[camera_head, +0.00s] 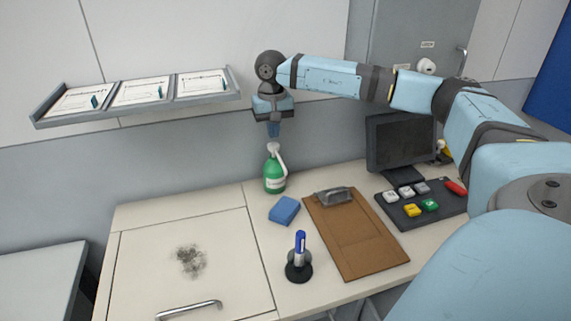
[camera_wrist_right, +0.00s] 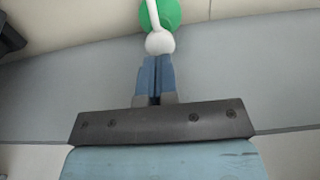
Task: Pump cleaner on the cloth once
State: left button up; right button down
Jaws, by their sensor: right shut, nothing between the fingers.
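A green pump bottle (camera_head: 274,174) with a white pump head stands upright at the back of the desk, against the wall. Its white pump head also shows in the right wrist view (camera_wrist_right: 159,43). A blue block (camera_head: 284,210), which may be the cloth, lies on the desk in front and slightly right of the bottle. My right gripper (camera_head: 273,133) is shut and empty, pointing down just above the pump head. In the right wrist view its closed blue fingers (camera_wrist_right: 155,60) line up with the pump head; whether they touch it I cannot tell. My left gripper is not in view.
A brown clipboard (camera_head: 357,235) lies right of the block. A blue marker in a black holder (camera_head: 299,268) stands in front. A monitor (camera_head: 400,142) and a button panel (camera_head: 421,204) are at the right. A wall shelf (camera_head: 137,106) hangs at the left. A dark smudge (camera_head: 190,261) marks the clear left surface.

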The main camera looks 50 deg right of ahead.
aim_at(274, 144)
jog(key=shift+f, duration=0.2)
jog(key=shift+f+b, duration=1.15)
jog(key=shift+f, duration=0.6)
jog(key=shift+r, duration=0.1)
jog(key=shift+r+p, duration=1.2)
jog(key=shift+r, duration=0.6)
jog(key=shift+r, duration=0.1)
notch_tip(274, 144, up, 6)
jog(key=p, duration=0.3)
jog(key=shift+p, duration=0.35)
